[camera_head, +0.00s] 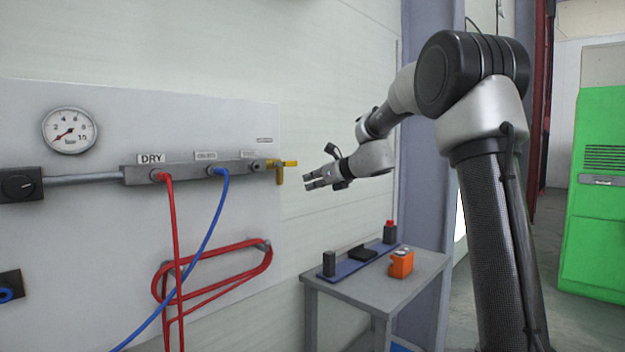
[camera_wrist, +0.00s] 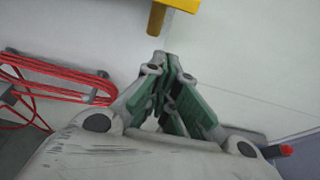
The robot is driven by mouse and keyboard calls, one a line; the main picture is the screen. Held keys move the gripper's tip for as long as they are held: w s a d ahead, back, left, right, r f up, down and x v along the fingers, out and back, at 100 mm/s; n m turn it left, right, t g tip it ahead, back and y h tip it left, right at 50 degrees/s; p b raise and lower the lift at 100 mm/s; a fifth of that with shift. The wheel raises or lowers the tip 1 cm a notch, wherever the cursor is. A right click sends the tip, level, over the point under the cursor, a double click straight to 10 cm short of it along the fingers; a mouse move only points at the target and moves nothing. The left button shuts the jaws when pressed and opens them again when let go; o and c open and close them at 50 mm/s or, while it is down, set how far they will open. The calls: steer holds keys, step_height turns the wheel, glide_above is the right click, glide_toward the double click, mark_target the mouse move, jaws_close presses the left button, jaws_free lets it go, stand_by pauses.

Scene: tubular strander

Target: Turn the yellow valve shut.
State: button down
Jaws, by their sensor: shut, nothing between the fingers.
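The yellow valve (camera_head: 281,164) sits at the right end of the grey manifold bar (camera_head: 190,171) on the wall panel. Its lever points right, roughly in line with the bar, and a darker yellow part hangs down below it. In the wrist view the yellow valve (camera_wrist: 182,5) shows at the top edge, partly cut off. My gripper (camera_head: 307,182) is to the right of the valve and slightly lower, apart from it. In the wrist view my gripper (camera_wrist: 167,57) has its fingertips together with nothing between them, just below the hanging yellow part.
A red hose (camera_head: 173,230) and a blue hose (camera_head: 207,228) hang from the bar, left of the valve. A small grey table (camera_head: 345,289) holding an orange item (camera_head: 401,264) and dark parts stands below my arm. The wall space around the gripper is clear.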

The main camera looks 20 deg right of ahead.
mark_target(286, 164)
steer(key=w+a+r, duration=0.1)
steer(key=w+a, duration=0.2)
steer(key=w, duration=0.2)
steer(key=shift+w+a+r, duration=0.15)
steer(key=shift+w+r, duration=0.15)
steer(key=shift+r, duration=0.05)
